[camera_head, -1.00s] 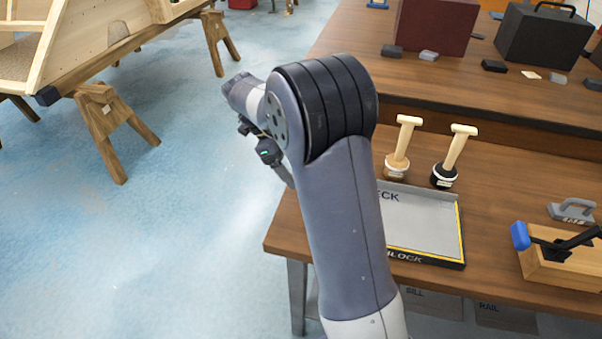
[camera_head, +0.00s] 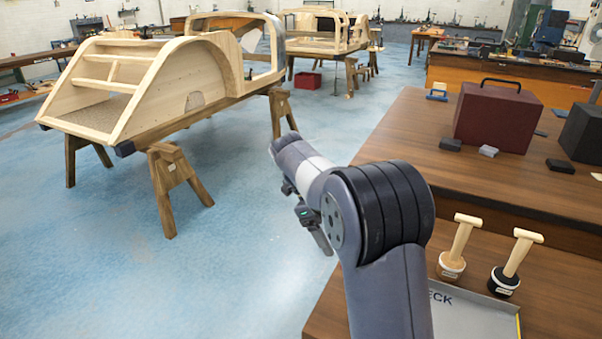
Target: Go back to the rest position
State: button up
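My arm rises from the bottom of the view, bends at a dark ribbed elbow, and its forearm reaches up and left over the blue floor. The small wrist parts hang below the forearm, and my gripper (camera_head: 321,241) seems to be at their lower end, partly behind the elbow. It is too small and dark to tell whether its fingers are open or shut. No held object can be made out at it. It is left of the wooden workbench (camera_head: 570,270), apart from the things on it.
A wooden bodyframe (camera_head: 150,85) stands on trestles (camera_head: 170,180) at the left, with another bodyframe behind. On the bench are two wooden-handled stamps (camera_head: 455,250) (camera_head: 510,265), a grey tray (camera_head: 470,318) and a dark red case (camera_head: 497,118). Blue floor lies clear between.

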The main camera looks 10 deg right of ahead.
jog(key=x, duration=1)
jog(key=shift+b, duration=0.3)
jog(key=shift+r, duration=0.1)
jog(key=v, duration=1.1)
jog(key=x, duration=1.1)
jog(key=shift+s+r, duration=0.1)
jog(key=shift+s, duration=0.05)
jog(key=r+p, duration=0.1)
jog(key=d+r+p, duration=0.1)
jog(key=r, duration=0.1)
jog(key=s+d+r+p, duration=0.1)
jog(key=shift+s+d+r+p, duration=0.1)
jog(key=shift+r+p, duration=0.15)
jog(key=shift+p, duration=0.15)
jog(key=shift+s+d+t+y+b, duration=0.35)
jog(key=shift+t+y, duration=0.15)
jog(key=shift+y, duration=0.3)
jog(key=shift+s+d+r+t+y+b, duration=0.4)
jog(key=shift+d+t+y+b, duration=0.2)
jog(key=shift+y, duration=0.4)
